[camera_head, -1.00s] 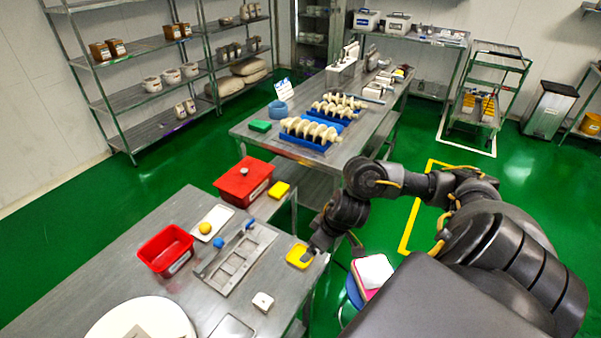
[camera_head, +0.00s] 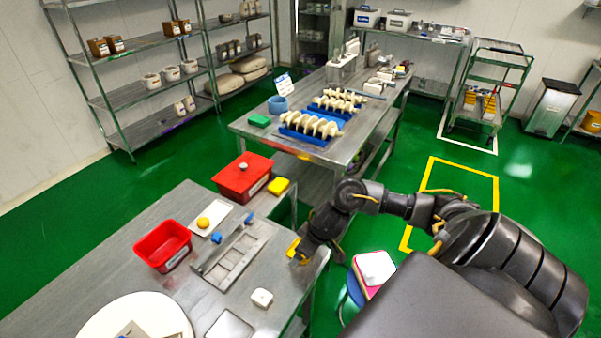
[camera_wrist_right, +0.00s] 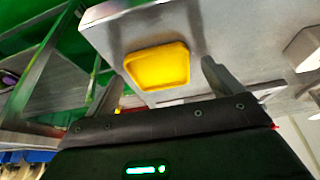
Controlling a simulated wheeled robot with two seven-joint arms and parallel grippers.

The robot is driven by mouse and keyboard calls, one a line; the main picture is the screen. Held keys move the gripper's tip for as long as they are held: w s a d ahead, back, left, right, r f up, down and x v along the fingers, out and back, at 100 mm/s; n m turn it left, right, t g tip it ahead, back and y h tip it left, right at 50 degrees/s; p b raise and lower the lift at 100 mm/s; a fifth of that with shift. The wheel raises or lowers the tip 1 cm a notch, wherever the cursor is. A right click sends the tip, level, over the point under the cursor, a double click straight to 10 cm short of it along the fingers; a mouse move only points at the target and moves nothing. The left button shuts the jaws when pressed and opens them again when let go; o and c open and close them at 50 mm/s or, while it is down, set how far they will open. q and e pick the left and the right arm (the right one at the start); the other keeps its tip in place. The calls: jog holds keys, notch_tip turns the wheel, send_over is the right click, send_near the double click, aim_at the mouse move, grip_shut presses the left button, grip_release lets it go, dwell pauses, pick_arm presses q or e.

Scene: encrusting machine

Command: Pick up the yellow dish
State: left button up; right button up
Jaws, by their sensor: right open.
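The yellow dish (camera_head: 293,246) lies on the steel table near its right edge, partly hidden behind my right gripper (camera_head: 301,257) in the head view. In the right wrist view the dish (camera_wrist_right: 157,66) is a shallow rounded square tray, seen whole. My right gripper (camera_wrist_right: 158,82) is open, with a finger on either side of the dish in that picture. The dish is not held. I cannot tell how far the fingertips are above the table. My left gripper is not in view.
A stool (camera_head: 374,266) stands right of the table.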

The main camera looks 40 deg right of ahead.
jog(key=c, duration=1.1)
jog(key=shift+o, duration=0.2)
jog(key=shift+r, duration=0.15)
jog(key=shift+r, duration=0.25)
jog(key=r+p, duration=0.1)
jog(key=r, duration=0.2)
jog(key=shift+s+a+r+p, duration=0.1)
jog(key=shift+s+r+p, duration=0.15)
jog(key=shift+p, duration=0.1)
jog(key=s+a+r+p, duration=0.3)
jog(key=s+r+p, duration=0.3)
jog(key=s+r, duration=0.3)
jog(key=shift+s+a+p, duration=0.4)
jog(key=shift+s, duration=1.6)
